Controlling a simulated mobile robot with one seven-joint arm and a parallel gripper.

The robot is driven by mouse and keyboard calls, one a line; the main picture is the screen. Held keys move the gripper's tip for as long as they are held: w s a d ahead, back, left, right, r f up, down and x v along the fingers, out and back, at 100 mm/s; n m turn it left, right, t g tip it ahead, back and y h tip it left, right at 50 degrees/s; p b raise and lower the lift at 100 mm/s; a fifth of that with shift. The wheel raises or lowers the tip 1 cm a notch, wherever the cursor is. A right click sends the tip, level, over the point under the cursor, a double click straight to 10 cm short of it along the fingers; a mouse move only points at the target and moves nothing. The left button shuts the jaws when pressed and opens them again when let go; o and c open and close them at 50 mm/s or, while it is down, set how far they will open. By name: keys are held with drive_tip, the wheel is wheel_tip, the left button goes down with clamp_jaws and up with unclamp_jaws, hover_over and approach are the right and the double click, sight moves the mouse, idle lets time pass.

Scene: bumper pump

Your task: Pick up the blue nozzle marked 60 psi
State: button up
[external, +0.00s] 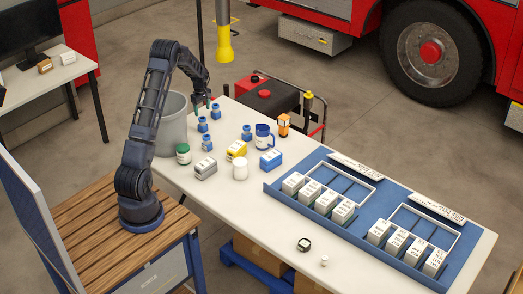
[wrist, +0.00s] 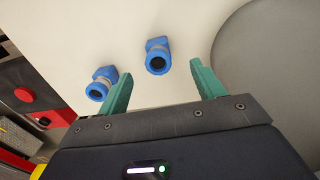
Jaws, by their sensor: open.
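Several small blue nozzles stand on the white table in the external view: one (external: 215,111) at the back, one (external: 202,125) nearer the bin, one (external: 207,142) further forward, and another (external: 246,132) to the right. No psi marking is legible, so I cannot tell which is 60 psi. My gripper (external: 204,101) hangs above the table's back end, over the rearmost nozzles. In the wrist view my gripper (wrist: 160,68) is open and empty, with teal fingers. One nozzle (wrist: 157,57) shows between the fingertips; another (wrist: 100,83) is just outside the left finger.
A grey bin (external: 172,128) stands beside the table's back left. A blue tray (external: 290,209) with white boxes fills the right.

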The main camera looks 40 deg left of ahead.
sight(202, 119)
drive_tip(key=shift+w+a+f, duration=0.1)
drive_tip(key=shift+a+f, duration=0.4)
drive_tip(key=shift+f, duration=0.35)
wheel_tip(202, 119, down, 5)
drive_tip(key=shift+f, duration=0.2)
drive_tip(key=shift+w+a+f, duration=0.1)
drive_tip(key=shift+w+f, duration=0.05)
drive_tip(key=shift+f, duration=1.2)
drive_tip(key=shift+w+a+f, duration=0.1)
drive_tip(key=shift+f, duration=1.2)
drive_tip(key=c, duration=1.2)
drive_tip(key=shift+r, duration=0.15)
